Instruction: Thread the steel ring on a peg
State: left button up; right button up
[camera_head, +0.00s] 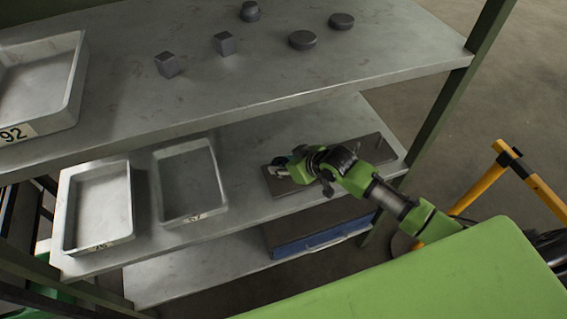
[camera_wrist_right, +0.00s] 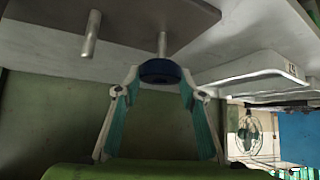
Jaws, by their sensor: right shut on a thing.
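The dark steel ring (camera_wrist_right: 160,72) is between the fingertips of my right gripper (camera_wrist_right: 161,76) in the right wrist view. My right gripper (camera_head: 288,163) is shut on it, above the left part of a dark board (camera_head: 276,184) on the middle shelf. In the wrist view the board (camera_wrist_right: 120,12) appears at the top, with two steel pegs standing from it. One peg (camera_wrist_right: 91,36) is left of the ring. The other peg (camera_wrist_right: 162,44) lines up with the ring, its tip close to it; I cannot tell whether they touch. My left gripper is not in view.
Two grey trays (camera_head: 128,205) (camera_head: 157,190) stand left of the board on the middle shelf. The upper shelf (camera_head: 130,115) holds a tray (camera_head: 75,95) and several dark metal pieces. A blue case (camera_head: 320,238) lies below. A green post (camera_head: 440,115) stands right.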

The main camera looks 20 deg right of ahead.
jog(key=o, duration=1.5)
jog(key=v, duration=1.2)
